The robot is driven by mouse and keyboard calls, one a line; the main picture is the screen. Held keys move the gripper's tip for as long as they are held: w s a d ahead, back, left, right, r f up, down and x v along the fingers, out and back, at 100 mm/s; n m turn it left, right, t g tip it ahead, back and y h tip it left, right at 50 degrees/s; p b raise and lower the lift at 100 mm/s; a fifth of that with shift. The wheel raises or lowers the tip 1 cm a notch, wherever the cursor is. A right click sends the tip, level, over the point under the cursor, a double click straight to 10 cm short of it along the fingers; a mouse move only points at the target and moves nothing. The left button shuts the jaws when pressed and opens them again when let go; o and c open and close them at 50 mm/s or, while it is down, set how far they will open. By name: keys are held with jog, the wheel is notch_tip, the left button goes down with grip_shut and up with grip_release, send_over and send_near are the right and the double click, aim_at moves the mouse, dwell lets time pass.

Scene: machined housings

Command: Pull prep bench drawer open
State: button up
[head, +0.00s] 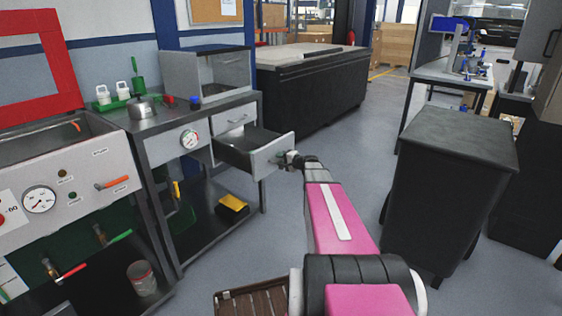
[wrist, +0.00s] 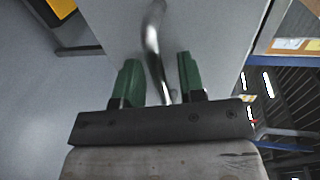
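The prep bench (head: 175,121) stands left of centre in the head view. Its lower drawer (head: 270,157) is pulled out, with its dark inside showing from above. My gripper (head: 288,158) is at the drawer's front, small and partly hidden by my arm. In the wrist view, the drawer's grey front panel (wrist: 205,30) fills the middle, and its curved metal handle (wrist: 153,40) runs between the two green fingers of my gripper (wrist: 159,82). The fingers are spread, with gaps visible on both sides of the handle.
An upper drawer (head: 233,119) of the bench is closed. A dark bin (head: 450,185) stands to the right of my arm, and a black-sided counter (head: 315,95) is behind the drawer. A brown slatted crate (head: 250,302) is at the bottom. Grey floor is clear between bench and bin.

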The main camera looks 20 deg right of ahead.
jog(key=v, duration=1)
jog(key=shift+s+d, duration=0.2)
jog(key=shift+s, duration=0.15)
jog(key=shift+a, duration=0.1)
jog(key=s+a+f+n+g+h, duration=0.2)
jog(key=s+a+f+n+g, duration=0.25)
jog(key=s+a, duration=0.45)
jog(key=s+a+f+n+g+h, duration=0.1)
jog(key=s+a+f+n+g, duration=0.3)
jog(key=s+a, duration=0.45)
jog(key=s+a+f+n+g+h, duration=0.1)
jog(key=s+a+n+g+h, duration=0.1)
jog(key=s+h, duration=0.4)
jog(key=shift+s+a+f+g, duration=0.4)
jog(key=shift+s+a+g, duration=0.25)
jog(key=shift+s+g, duration=0.5)
